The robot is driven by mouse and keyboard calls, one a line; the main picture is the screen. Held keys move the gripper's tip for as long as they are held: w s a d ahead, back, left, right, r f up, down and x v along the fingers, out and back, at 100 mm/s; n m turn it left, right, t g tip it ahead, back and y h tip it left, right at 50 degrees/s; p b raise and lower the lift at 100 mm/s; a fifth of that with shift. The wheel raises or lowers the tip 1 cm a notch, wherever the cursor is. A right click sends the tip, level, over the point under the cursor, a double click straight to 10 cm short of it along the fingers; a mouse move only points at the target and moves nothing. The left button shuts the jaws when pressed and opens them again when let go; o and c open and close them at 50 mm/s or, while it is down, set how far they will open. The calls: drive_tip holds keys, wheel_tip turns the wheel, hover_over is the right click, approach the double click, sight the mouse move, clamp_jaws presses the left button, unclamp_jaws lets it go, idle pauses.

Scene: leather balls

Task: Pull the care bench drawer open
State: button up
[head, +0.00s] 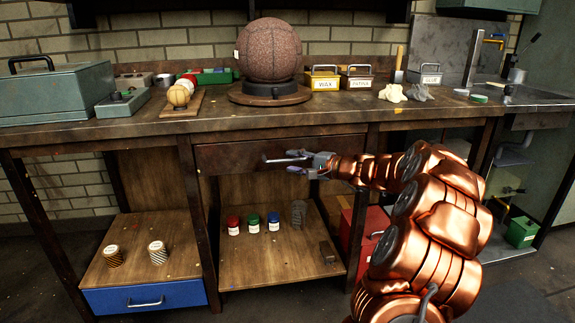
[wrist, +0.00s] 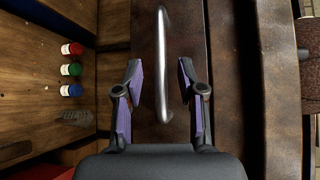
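The care bench (head: 350,122) has a dark brown wooden drawer (head: 230,157) under its top; its front looks flush with the frame. The drawer's metal bar handle (head: 272,160) is partly hidden by my gripper in the head view. My gripper (head: 298,164) is at the handle's right end. In the wrist view my gripper (wrist: 158,70) is open, with one purple-padded finger on each side of the handle (wrist: 162,45). Gaps show between the bar and both pads. The handle's near end lies between the fingers.
A blue lower drawer (head: 120,299) has its own handle. The shelf below holds red, green and blue jars (head: 253,223). A red box (head: 368,235) stands behind my arm. A large leather ball (head: 268,50) rests on a stand on top.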

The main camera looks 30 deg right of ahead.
drive_tip(key=shift+x, duration=1.4)
clamp_jaws()
